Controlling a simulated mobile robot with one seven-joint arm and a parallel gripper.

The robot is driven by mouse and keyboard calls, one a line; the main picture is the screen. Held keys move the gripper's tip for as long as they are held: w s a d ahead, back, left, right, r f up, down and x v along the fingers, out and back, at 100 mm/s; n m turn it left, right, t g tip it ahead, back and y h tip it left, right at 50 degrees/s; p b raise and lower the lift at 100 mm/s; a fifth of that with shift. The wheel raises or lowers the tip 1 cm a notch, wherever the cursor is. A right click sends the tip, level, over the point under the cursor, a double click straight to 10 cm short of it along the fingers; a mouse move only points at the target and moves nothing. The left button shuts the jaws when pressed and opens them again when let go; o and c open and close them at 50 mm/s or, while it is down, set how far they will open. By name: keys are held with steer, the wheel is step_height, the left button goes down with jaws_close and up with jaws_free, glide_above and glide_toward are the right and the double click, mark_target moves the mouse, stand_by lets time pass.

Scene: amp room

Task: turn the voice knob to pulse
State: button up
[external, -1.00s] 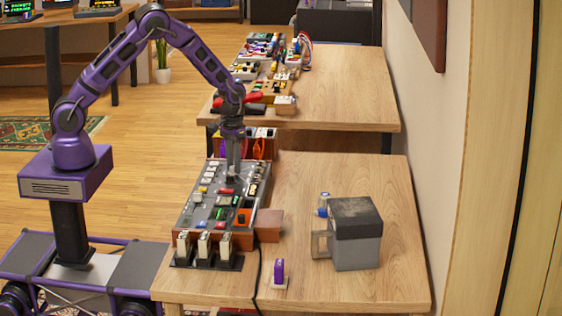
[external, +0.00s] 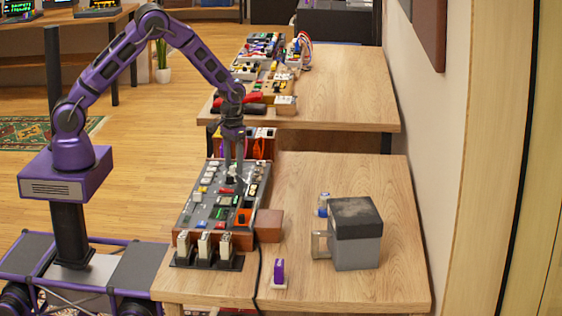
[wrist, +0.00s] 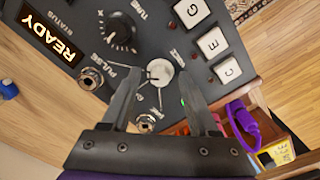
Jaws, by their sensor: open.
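The voice knob (wrist: 160,70) is a small round white-topped knob on the dark panel (wrist: 80,40) in the wrist view. The label PULSE (wrist: 126,58) is printed to its upper left. In the external view my gripper (external: 234,178) points down over the panel (external: 203,205), and the knob cannot be made out.
A black TUNE knob (wrist: 119,31), a lit READY display (wrist: 53,40), white keys (wrist: 212,42) and metal jacks (wrist: 91,79) surround the knob. A purple item (wrist: 243,122) lies off the panel's edge. A grey box with a handle (external: 354,240) stands right on the table.

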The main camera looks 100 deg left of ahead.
mark_target(234, 167)
step_height(234, 167, up, 17)
steer(key=p, duration=0.2)
steer(key=shift+r, duration=0.2)
stand_by(0.5)
